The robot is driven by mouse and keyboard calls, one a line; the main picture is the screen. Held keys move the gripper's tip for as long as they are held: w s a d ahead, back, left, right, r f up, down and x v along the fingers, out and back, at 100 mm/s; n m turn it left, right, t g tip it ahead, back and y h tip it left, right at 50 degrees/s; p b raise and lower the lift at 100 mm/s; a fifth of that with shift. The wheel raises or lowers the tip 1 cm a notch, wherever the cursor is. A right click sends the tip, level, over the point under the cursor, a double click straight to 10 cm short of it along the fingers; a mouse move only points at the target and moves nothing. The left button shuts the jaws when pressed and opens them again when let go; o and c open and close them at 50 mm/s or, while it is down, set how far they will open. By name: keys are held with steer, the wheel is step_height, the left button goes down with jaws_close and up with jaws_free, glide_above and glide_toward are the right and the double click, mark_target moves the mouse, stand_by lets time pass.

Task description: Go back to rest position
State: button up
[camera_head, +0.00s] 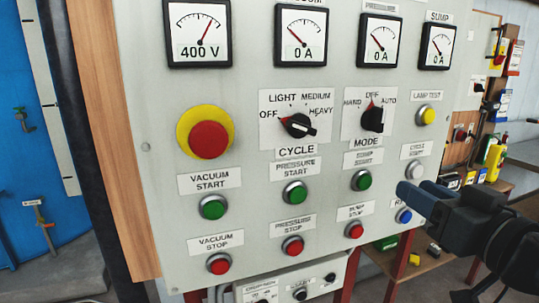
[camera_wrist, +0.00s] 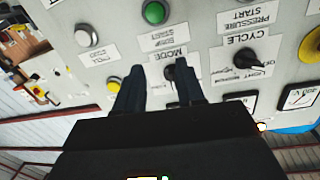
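My gripper (camera_head: 424,190) is at the right of the head view, in front of the panel's lower right part. Its two dark fingers are apart with nothing between them, and they also show in the wrist view (camera_wrist: 158,85). The grey control panel (camera_head: 160,185) fills the middle of the head view. The mode knob (camera_head: 372,119) has its red mark up toward OFF; in the wrist view it shows beyond the gap between the fingers (camera_wrist: 170,73). My gripper partly covers the label by the blue button (camera_head: 404,216).
The panel has a red emergency button (camera_head: 208,140), a cycle knob (camera_head: 298,126), green start buttons, red stop buttons and a yellow lamp test button (camera_head: 425,115). A smaller control box (camera_head: 260,292) sits below. Shelves with tools (camera_head: 492,160) stand at the right.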

steer(key=s+a+f+m+g+h, duration=0.1)
steer(key=s+f+m+h, duration=0.25)
steer(key=s+f, duration=1.45)
steer(key=s+f+n, duration=0.1)
steer(key=s, duration=0.9)
steer(key=s+a+f+n+g, duration=0.1)
steer(key=s, duration=1)
steer(key=shift+s+a+f+g, duration=0.25)
steer(key=shift+s+f+g, duration=0.05)
steer(key=shift+o, duration=0.4)
steer(key=shift+h, duration=0.25)
